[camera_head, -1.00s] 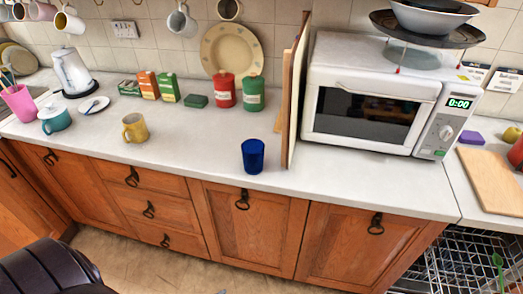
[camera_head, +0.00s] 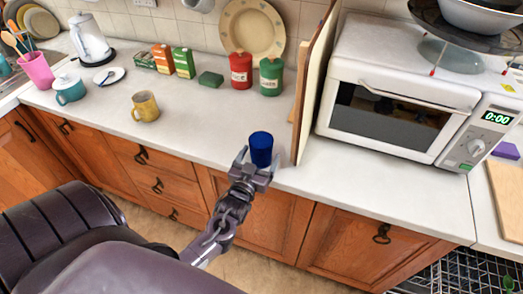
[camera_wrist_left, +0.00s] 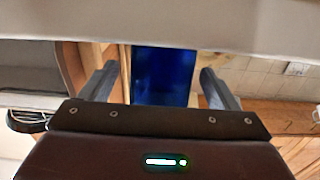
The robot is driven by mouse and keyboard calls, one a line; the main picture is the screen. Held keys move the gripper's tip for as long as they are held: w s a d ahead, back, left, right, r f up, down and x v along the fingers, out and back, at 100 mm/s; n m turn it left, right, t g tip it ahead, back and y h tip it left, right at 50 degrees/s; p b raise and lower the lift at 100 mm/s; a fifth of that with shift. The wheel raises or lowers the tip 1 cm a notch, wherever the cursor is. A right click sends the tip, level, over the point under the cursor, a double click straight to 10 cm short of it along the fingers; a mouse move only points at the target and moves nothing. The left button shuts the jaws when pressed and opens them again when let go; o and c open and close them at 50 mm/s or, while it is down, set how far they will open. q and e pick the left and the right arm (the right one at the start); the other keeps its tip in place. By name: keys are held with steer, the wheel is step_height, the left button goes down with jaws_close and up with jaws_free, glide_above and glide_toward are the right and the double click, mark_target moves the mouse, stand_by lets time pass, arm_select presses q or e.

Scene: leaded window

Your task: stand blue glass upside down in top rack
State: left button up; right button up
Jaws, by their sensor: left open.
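The blue glass (camera_head: 261,147) stands upright, mouth up, near the front edge of the counter, left of the upright boards. My left gripper (camera_head: 257,164) is open at the glass, one finger on each side of it. In the left wrist view the glass (camera_wrist_left: 163,76) sits between the two spread fingers (camera_wrist_left: 160,85), with a gap visible on both sides. A wire dishwasher rack (camera_head: 455,275) shows at the lower right, partly cut off by the picture edge. My right gripper is not in view.
Upright boards (camera_head: 316,80) and the white microwave (camera_head: 395,100) stand right of the glass. A yellow mug (camera_head: 145,107) is to its left; red (camera_head: 240,70) and green (camera_head: 271,76) canisters stand behind. The counter between mug and glass is clear.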

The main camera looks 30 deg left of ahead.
mark_target(265, 146)
arm_select(q)
steer(key=p+x, duration=0.1)
steer(key=x, duration=0.3)
steer(key=shift+w+f, duration=0.1)
steer(key=shift+f, duration=0.1)
steer(key=shift+r, duration=0.1)
steer(key=shift+c, duration=0.5)
steer(key=c, duration=1)
steer(key=shift+c, duration=1)
steer(key=shift+r, duration=0.1)
